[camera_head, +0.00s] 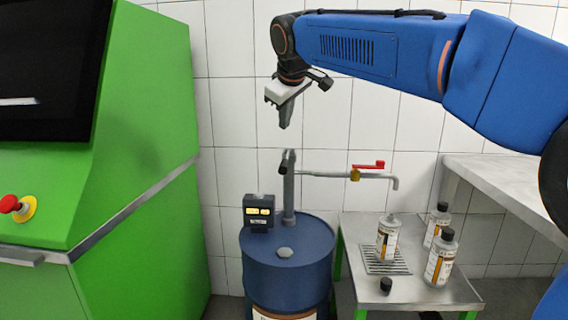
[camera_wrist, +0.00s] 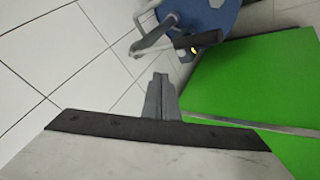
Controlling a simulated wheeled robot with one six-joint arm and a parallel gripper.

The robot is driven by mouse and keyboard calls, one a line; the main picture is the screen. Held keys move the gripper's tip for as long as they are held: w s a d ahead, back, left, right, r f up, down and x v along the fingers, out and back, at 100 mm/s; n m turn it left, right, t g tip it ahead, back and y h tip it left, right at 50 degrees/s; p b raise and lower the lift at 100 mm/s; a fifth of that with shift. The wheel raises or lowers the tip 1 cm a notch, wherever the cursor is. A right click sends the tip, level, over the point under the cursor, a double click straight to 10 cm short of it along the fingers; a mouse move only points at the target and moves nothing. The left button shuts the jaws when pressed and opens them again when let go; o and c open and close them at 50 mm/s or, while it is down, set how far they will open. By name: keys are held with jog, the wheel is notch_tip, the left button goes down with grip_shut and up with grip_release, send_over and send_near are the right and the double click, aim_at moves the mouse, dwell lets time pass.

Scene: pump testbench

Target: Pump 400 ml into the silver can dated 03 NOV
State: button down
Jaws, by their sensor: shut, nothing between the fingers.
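My gripper (camera_head: 285,122) is shut and empty, pointing down above the pump's dark handle (camera_head: 288,160), apart from it; its fingers also show in the wrist view (camera_wrist: 160,80). The pump pipe (camera_head: 289,200) stands upright on the blue drum (camera_head: 262,262). Its spout (camera_head: 330,174) runs right, with a red valve lever (camera_head: 370,164), and bends down at its end. A silver can (camera_head: 387,238) stands uncapped on a grate (camera_head: 400,268), below the spout end. Two more silver cans, one behind (camera_head: 433,232) and one in front (camera_head: 437,268), wear black caps. Their dates are too small to read.
A meter (camera_head: 259,212) with yellow displays sits on the drum. A loose black cap (camera_head: 386,285) lies on the metal table (camera_head: 358,240). A green cabinet (camera_head: 140,150) with a red button (camera_head: 9,204) fills the left. A grey bench (camera_head: 510,185) stands right.

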aim_at(285, 162)
jog(key=shift+s+f, duration=0.2)
jog(key=shift+f, duration=1.75)
jog(key=shift+s+f, duration=0.2)
jog(key=shift+f, duration=1.7)
